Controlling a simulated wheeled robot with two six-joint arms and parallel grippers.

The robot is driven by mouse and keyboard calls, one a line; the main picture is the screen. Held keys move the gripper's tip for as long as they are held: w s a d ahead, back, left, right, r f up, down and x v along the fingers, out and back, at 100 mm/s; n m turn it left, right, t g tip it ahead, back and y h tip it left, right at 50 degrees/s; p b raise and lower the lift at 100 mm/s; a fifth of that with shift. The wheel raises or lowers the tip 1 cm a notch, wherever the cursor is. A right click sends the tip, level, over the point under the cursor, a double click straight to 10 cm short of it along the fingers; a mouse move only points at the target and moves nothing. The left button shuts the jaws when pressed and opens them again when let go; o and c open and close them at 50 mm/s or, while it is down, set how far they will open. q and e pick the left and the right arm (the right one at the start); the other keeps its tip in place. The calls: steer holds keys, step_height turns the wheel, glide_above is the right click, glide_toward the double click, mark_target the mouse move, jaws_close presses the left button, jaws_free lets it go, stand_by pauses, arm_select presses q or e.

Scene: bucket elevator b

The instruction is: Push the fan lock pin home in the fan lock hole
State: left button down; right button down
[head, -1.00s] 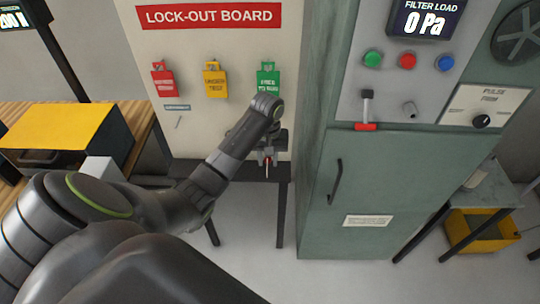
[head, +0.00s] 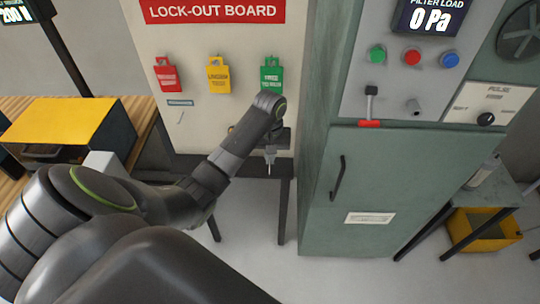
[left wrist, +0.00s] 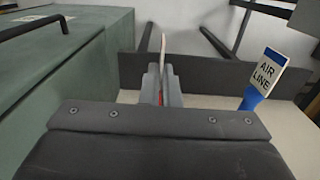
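My left gripper (head: 270,157) is in front of the lower part of the lock-out board, just left of the green cabinet. In the left wrist view its two fingers (left wrist: 161,86) are close together on a slim pin (left wrist: 165,44). A bit of red shows between the fingers and a pale end sticks out past them. I take this to be the fan lock pin; it is mostly hidden by the fingers. I cannot make out the fan lock hole in either view. My right gripper is not in view.
The lock-out board (head: 230,120) carries red, yellow and green tags. The green cabinet (head: 385,170) has a door handle, buttons and a red-based lever (head: 370,108). A dark shelf (head: 240,166) is below the board. A blue AIR LINE tag (left wrist: 263,78) stands right of the fingers.

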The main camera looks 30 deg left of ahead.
arm_select(q)
steer(key=shift+s+d+p, duration=0.25)
steer(key=shift+s+p, duration=0.2)
steer(key=shift+p, duration=0.1)
stand_by(0.4)
steer(key=shift+s+d, duration=0.5)
steer(key=shift+s, duration=0.25)
steer(key=shift+s+d, duration=0.45)
steer(key=shift+s, duration=0.35)
steer(key=shift+s+d, duration=0.5)
steer(key=shift+s, duration=0.25)
steer(key=shift+f, duration=0.1)
